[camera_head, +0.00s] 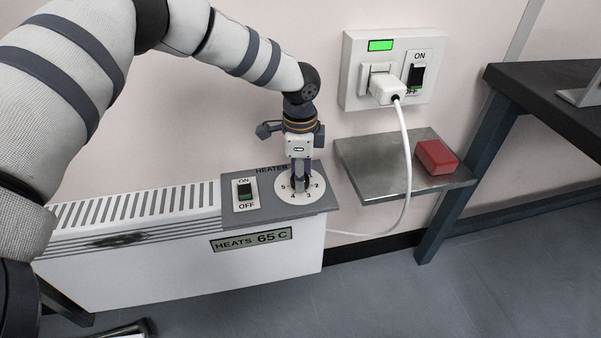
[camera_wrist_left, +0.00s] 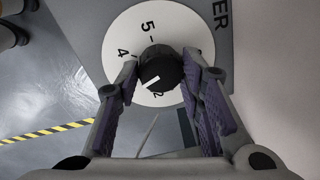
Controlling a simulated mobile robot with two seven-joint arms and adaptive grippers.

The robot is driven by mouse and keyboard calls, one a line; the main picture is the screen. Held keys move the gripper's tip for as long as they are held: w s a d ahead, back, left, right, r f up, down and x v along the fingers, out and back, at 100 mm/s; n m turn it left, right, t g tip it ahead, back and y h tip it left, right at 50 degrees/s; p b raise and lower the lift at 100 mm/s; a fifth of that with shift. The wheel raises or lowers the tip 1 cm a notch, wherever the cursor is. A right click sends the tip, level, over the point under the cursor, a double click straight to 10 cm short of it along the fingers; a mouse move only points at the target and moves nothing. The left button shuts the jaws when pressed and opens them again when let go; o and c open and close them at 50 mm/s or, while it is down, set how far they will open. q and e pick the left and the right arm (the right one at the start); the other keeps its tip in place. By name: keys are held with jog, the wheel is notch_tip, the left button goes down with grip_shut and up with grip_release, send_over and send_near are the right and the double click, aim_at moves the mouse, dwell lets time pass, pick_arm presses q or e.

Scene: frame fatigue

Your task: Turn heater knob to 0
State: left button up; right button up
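The heater (camera_head: 180,270) stands against the wall, its display (camera_head: 250,240) reading "HEATS 65 C". Its white dial (camera_head: 284,195) carries printed numbers. The round black knob (camera_wrist_left: 163,70) sits at the dial's centre in the left wrist view. Its white mark points to the lower left, between the 4 and the 2; the left-hand finger hides the dial there. My left gripper (camera_head: 300,180) points down over the dial. In the wrist view its fingers (camera_wrist_left: 160,68) stand on either side of the knob, with a small gap on the left side. My right gripper is out of view.
A heater ON/OFF switch (camera_head: 245,193) lies left of the dial. A wall socket (camera_head: 352,90) with a green light holds a white plug (camera_head: 386,88); its cord hangs right of the heater. A metal shelf (camera_head: 375,170) bears a red block (camera_head: 436,157). A dark table (camera_head: 540,92) stands right.

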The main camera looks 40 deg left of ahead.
pick_arm(q)
jog(key=shift+c, duration=1)
